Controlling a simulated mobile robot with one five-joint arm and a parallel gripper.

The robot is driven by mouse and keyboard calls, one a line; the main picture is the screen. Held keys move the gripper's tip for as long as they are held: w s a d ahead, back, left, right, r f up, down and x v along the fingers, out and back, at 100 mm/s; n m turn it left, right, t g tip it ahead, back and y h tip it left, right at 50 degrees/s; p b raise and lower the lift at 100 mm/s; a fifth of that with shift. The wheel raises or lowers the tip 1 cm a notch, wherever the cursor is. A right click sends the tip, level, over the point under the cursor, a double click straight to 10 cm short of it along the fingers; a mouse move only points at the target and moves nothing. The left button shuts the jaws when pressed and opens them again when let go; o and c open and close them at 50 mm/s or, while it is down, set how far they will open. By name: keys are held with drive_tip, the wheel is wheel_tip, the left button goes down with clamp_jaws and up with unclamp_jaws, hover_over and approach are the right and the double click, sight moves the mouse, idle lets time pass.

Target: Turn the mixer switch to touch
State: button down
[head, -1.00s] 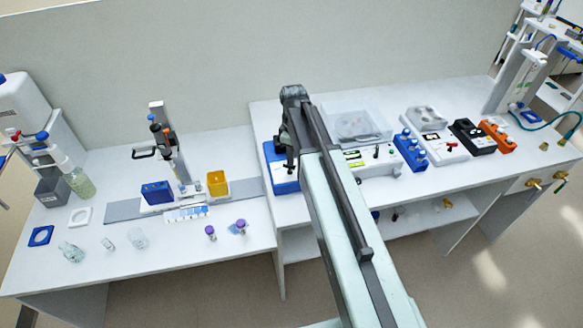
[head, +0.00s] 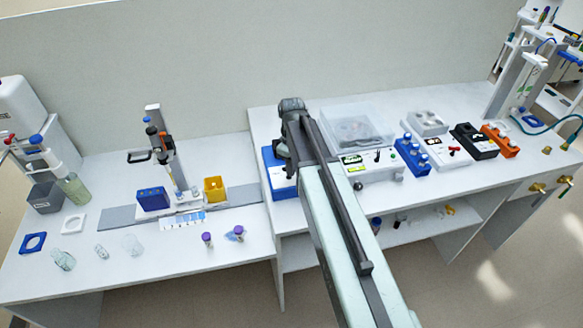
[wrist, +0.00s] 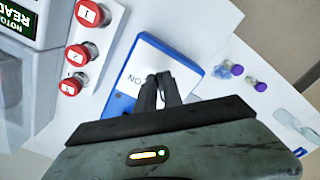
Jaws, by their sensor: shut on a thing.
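The mixer is a blue box with a white top face (wrist: 165,58), seen in the wrist view with lettering that reads ON upside down. In the head view the blue mixer (head: 274,172) shows at the left end of the right-hand bench, partly hidden by my arm. My gripper (wrist: 160,80) reaches over the white face beside the lettering. Its dark fingers are close together, shut on the mixer switch. The switch is hidden between the fingers, so its setting cannot be read. In the head view the fingertips are hard to make out.
A white machine with a green display (head: 353,160) and a clear lid stands right of the mixer. Its red numbered knobs (wrist: 76,54) are close left of the fingers in the wrist view. Purple-capped vials (head: 207,238) stand on the left bench. The floor in front is clear.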

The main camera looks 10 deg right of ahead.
drive_tip(key=m, duration=0.3)
drive_tip(key=shift+s+a, duration=0.1)
drive_tip(key=shift+a, duration=0.05)
drive_tip(key=c, duration=1.5)
unclamp_jaws()
drive_tip(key=shift+r, duration=0.1)
wheel_tip(320, 180, up, 8)
drive_tip(key=p, duration=0.8)
drive_tip(key=shift+f, duration=0.2)
